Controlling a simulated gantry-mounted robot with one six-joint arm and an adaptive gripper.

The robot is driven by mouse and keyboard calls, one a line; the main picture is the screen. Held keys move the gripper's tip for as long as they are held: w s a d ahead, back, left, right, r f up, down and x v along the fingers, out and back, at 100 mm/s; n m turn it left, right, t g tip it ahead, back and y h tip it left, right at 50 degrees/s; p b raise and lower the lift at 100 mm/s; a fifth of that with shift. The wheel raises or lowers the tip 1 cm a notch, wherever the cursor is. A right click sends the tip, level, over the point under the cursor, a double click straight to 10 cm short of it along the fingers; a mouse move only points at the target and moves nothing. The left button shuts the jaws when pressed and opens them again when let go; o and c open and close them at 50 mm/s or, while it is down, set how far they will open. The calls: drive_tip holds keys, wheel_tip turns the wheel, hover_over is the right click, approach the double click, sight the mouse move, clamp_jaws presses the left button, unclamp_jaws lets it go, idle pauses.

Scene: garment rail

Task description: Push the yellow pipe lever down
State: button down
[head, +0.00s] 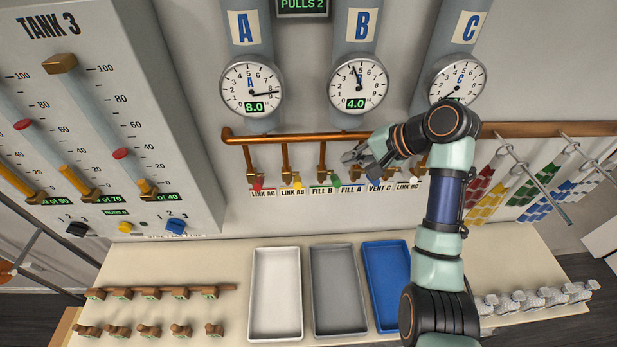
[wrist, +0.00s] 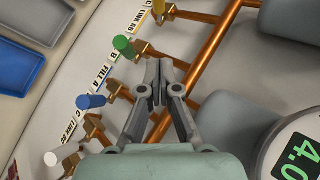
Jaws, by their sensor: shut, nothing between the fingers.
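The yellow pipe lever (head: 297,184) is on a copper branch pipe above the LINK AB label. I cannot tell whether the fingers touch a pipe.
A red lever (head: 258,184) is left of the yellow one; blue (head: 375,182) and white (head: 413,181) levers are to the right. The horizontal copper pipe (head: 285,136) runs above them. Round gauges (head: 252,88) hang higher. White (head: 275,333), grey and blue trays lie on the table below.

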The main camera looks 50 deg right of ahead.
drive_tip(key=p, duration=0.2)
approach(296, 180)
drive_tip(key=w+d+f, duration=0.3)
drive_tip(key=d, duration=0.1)
drive_tip(key=a+f, duration=0.1)
drive_tip(key=w+a+f, duration=0.1)
drive_tip(key=a, duration=0.1)
drive_tip(key=shift+w+f+p, duration=0.3)
drive_tip(key=shift+f+p, duration=0.05)
drive_tip(key=shift+f, duration=0.05)
